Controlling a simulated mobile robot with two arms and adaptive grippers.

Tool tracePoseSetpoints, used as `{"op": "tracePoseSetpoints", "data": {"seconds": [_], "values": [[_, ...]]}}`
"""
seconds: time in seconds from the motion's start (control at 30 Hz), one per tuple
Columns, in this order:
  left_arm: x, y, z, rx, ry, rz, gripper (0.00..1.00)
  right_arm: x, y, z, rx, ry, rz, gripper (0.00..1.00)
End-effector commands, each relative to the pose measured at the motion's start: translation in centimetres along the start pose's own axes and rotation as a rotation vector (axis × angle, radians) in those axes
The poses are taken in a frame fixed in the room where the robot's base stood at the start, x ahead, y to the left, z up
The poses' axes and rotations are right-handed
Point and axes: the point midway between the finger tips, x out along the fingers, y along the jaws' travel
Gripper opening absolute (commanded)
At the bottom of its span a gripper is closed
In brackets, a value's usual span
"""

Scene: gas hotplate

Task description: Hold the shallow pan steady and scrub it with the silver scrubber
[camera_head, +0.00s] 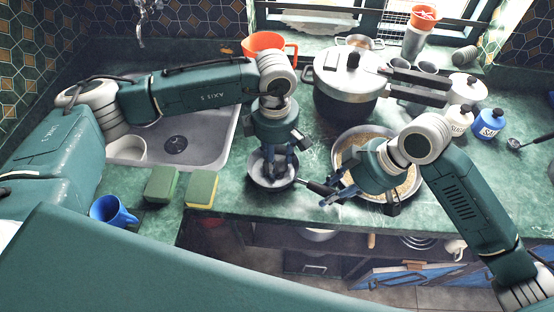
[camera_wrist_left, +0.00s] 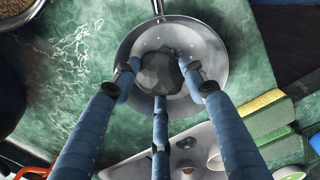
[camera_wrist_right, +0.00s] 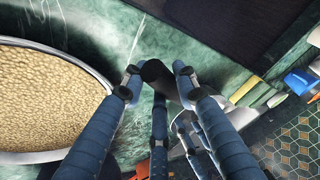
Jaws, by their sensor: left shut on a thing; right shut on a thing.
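The shallow pan (camera_head: 290,184) sits on the green counter in front of the sink's right edge, with its dark handle (camera_head: 318,187) pointing right. In the left wrist view the pan's grey bowl (camera_wrist_left: 217,62) is seen from above. My left gripper (camera_head: 271,168) points down into the pan, shut on the silver scrubber (camera_wrist_left: 157,72), a dark grey lump over the pan's middle. Whether the scrubber touches the bottom is hard to tell. My right gripper (camera_head: 332,193) is shut on the handle, whose black end (camera_wrist_right: 158,76) shows between its fingers in the right wrist view.
A wide pan of grain (camera_head: 346,141) stands just right, partly behind my right arm. A large pot (camera_head: 345,90) and an orange-red container (camera_head: 270,41) stand behind. The sink (camera_head: 205,135), two sponges (camera_head: 201,190) and a blue cup (camera_head: 110,211) lie left. The counter's front edge is close.

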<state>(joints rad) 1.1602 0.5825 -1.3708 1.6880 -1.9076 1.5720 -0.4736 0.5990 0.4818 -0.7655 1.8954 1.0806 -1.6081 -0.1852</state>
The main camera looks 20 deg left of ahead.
Motion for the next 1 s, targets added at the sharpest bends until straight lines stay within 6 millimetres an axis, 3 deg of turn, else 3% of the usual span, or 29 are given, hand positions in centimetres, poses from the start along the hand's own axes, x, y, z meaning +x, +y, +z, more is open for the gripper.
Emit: {"op": "tracePoseSetpoints", "data": {"seconds": [0.6,1.0], "values": [[0.4,-1.3,-1.6,0.0,0.001,-0.002,0.0,0.0,0.0,0.0,0.001,0.001,0.001,0.0],[0.3,-2.4,-0.8,0.001,0.001,-0.004,0.0,0.0,0.0,0.0,0.0,0.001,0.001,0.0]]}}
